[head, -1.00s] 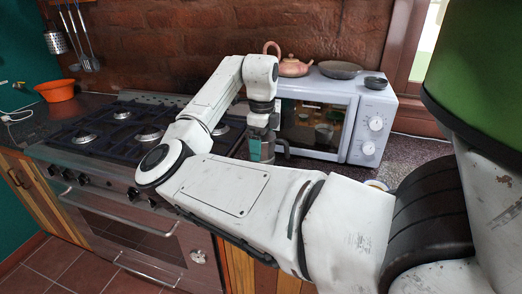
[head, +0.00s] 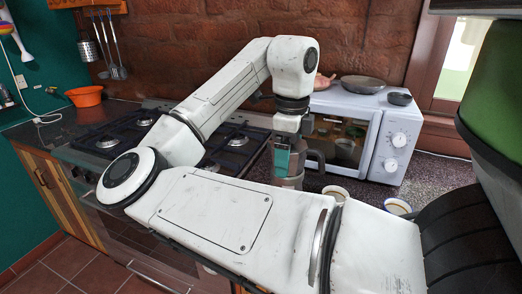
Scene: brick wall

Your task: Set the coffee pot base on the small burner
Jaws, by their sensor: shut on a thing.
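My gripper (head: 287,158) points down in front of the microwave's left side, at the right of the stove. It is shut on the coffee pot base (head: 292,183), a grey metal vessel with a dark handle on its right. The pot is upright; my forearm hides its bottom, so I cannot tell whether it touches the counter. The gas stove (head: 165,137) has several burners under dark grates. A burner (head: 238,141) at the back right is nearest to the pot. My arm covers part of the stove, and I cannot tell which burner is the small one.
A white microwave (head: 395,150) stands behind the pot, with a pan (head: 363,84) and a small dark bowl (head: 399,98) on top. A cup (head: 336,192) and another cup (head: 397,206) are on the counter at right. An orange bowl (head: 86,96) sits far left.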

